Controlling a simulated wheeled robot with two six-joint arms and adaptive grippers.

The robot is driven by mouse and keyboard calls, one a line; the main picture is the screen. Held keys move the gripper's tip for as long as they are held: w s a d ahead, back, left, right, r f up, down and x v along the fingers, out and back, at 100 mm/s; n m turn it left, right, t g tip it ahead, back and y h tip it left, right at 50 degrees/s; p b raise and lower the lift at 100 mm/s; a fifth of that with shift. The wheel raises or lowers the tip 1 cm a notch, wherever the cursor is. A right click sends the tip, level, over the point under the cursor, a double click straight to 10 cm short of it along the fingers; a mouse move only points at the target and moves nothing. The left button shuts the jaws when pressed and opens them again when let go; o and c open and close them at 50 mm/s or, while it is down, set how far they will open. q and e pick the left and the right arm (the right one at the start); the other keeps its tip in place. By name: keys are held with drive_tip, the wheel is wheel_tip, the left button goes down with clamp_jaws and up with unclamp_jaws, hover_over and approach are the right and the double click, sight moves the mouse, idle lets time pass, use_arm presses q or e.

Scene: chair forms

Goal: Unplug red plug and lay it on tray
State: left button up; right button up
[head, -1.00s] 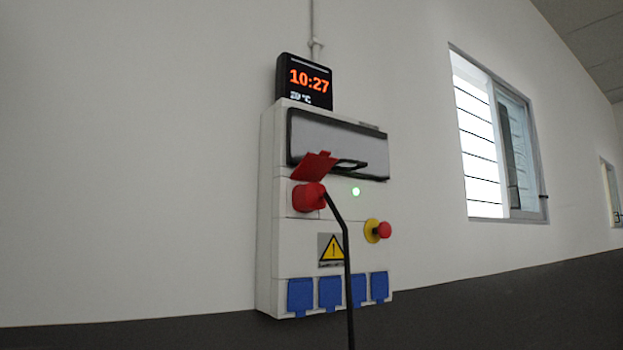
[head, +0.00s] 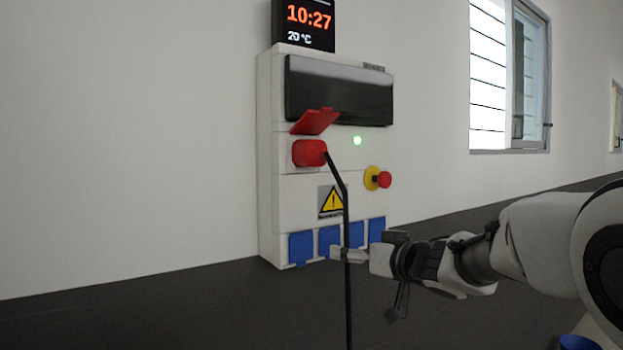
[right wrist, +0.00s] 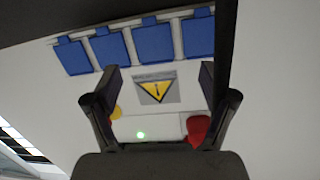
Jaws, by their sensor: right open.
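The red plug (head: 310,153) sits in the red socket on the wall-mounted power box (head: 290,215), under a raised red lid (head: 316,121). A black cable (head: 346,215) bends down from it. My right gripper (head: 338,255) is open and empty, below and right of the plug, in front of the blue sockets. In the right wrist view my gripper (right wrist: 160,88) frames the warning label (right wrist: 157,88), and part of a red thing (right wrist: 198,128), seemingly the plug, shows by the finger at right. The tray is not in view. My left gripper is not in view.
A red emergency knob on a yellow base (head: 384,180) sticks out right of the plug. Several blue sockets (head: 301,247) line the box's bottom. A clock (head: 305,24) stands above. The wall at left is clear. A blue thing (head: 580,342) shows at lower right.

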drive_tip(key=n+t+y+p, duration=0.1)
drive_tip(key=n+y+p, duration=0.1)
drive_tip(key=p, duration=0.1)
approach(318, 154)
drive_tip(key=x, duration=0.4)
drive_tip(key=shift+w+d+r, duration=0.1)
drive_tip(key=shift+d+r, duration=0.1)
drive_tip(key=shift+w+f, duration=0.15)
drive_tip(key=shift+w, duration=0.15)
drive_tip(key=shift+w+a, duration=0.2)
drive_tip(key=shift+w, duration=0.05)
drive_tip(key=x, duration=0.8)
drive_tip(key=shift+w+p, duration=0.1)
drive_tip(key=shift+p, duration=0.3)
